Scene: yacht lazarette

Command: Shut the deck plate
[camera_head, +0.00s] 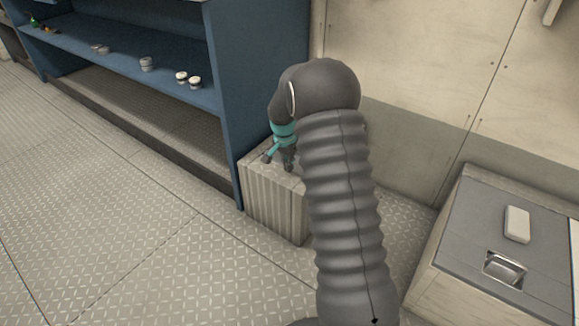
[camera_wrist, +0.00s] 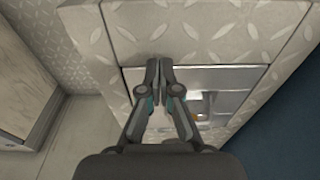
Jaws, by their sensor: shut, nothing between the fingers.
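My gripper (camera_head: 279,158) reaches down to the top of a pale ribbed box (camera_head: 270,208), with my arm hiding the box's right side. In the wrist view my gripper (camera_wrist: 160,66) has its fingertips together and empty. They are over the near edge between a pale diamond-patterned surface (camera_wrist: 205,28) and a smooth grey plate (camera_wrist: 225,75) set in the box top. Beside the fingers an opening shows, with something small and yellow (camera_wrist: 203,105) inside. I cannot tell whether the fingertips touch the plate. My gripper hides part of the plate and opening.
A blue shelf unit (camera_head: 222,60) stands close to the box's left, with several small jars on it. At right, a grey-topped locker (camera_head: 468,235) carries a white block (camera_head: 517,224) and a recessed metal latch (camera_head: 505,269). The patterned floor (camera_head: 120,225) at left is clear.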

